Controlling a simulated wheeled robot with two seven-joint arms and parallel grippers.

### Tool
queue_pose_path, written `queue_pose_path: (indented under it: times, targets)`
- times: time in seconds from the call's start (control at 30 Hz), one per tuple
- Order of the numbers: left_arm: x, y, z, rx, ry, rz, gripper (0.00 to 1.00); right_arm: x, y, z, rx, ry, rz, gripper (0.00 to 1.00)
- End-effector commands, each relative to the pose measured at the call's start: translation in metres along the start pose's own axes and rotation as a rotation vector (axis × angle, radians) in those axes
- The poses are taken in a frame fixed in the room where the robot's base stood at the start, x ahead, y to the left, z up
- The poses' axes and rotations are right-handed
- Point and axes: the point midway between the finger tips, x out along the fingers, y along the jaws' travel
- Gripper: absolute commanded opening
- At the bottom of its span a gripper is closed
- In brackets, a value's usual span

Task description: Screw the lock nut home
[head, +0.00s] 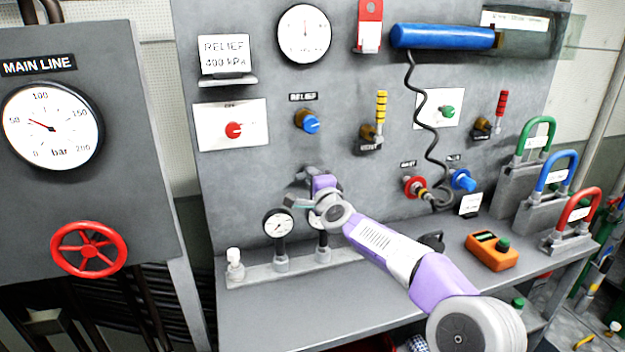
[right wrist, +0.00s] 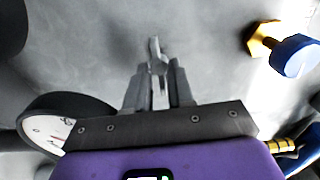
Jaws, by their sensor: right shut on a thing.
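My right gripper (head: 308,178) reaches in from the lower right to the grey panel (head: 260,170), below the blue relief knob (head: 311,124). In the right wrist view its jaws (right wrist: 158,75) are closed on a small light grey metal part (right wrist: 155,50), whose tip points toward the panel. I cannot tell whether this part is the lock nut, or whether it sits on a thread. The lock nut is not clearly seen elsewhere. My left gripper is not in view.
A small gauge (head: 278,223) stands on the bench rail just left of the gripper; a dark-rimmed gauge (right wrist: 55,125) is close in the wrist view. A black coiled cable (head: 418,110) hangs at right. An orange box (head: 491,254) rests on the bench (head: 270,310).

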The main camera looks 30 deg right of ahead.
Motion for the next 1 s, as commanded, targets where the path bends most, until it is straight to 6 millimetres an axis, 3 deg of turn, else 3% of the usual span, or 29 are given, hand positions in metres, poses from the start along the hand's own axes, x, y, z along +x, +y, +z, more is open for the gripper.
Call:
queue_pose_path:
  times: [0.53,0.57,0.7,1.0]
  targets:
    - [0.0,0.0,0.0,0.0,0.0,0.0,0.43,0.0,0.0004,0.0008,0.024,-0.002,0.001,0.0]
    - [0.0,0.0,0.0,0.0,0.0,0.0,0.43,0.0,0.0004,0.0008,0.024,-0.002,0.001,0.27]
    - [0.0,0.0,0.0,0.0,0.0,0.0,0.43,0.0,0.0004,0.0007,0.023,-0.002,0.001,0.48]
    - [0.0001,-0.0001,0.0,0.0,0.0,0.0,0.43,0.0003,0.0023,0.0004,0.014,-0.002,0.004,0.48]
